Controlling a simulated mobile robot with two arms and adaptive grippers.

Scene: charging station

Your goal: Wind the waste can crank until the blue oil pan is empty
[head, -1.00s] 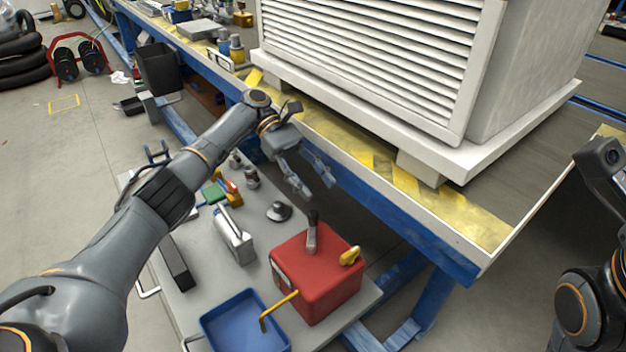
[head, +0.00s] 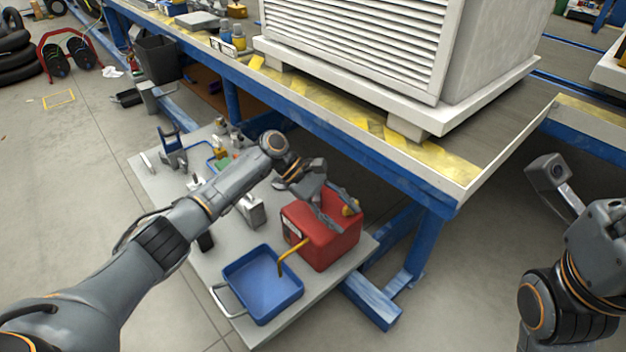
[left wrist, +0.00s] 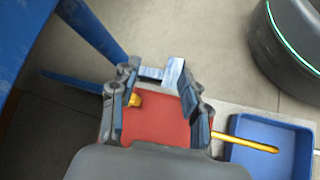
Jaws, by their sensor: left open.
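The red waste can (head: 322,243) stands on the grey cart, with a yellow cap (head: 351,208) on top. A bent yellow tube (head: 290,258) runs from its side down into the blue oil pan (head: 262,282). I cannot make out any oil in the pan. My left gripper (head: 340,208) is open over the top of the can. In the left wrist view the red can (left wrist: 155,128) shows between the spread fingers, with the yellow cap (left wrist: 135,99) beside one finger. The crank is hidden behind my gripper.
The grey cart (head: 330,282) also carries a metal can (head: 251,210) and small tools. The blue workbench (head: 385,170) with a large white louvred unit (head: 360,45) stands close behind. Open floor (head: 470,270) lies right of the cart.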

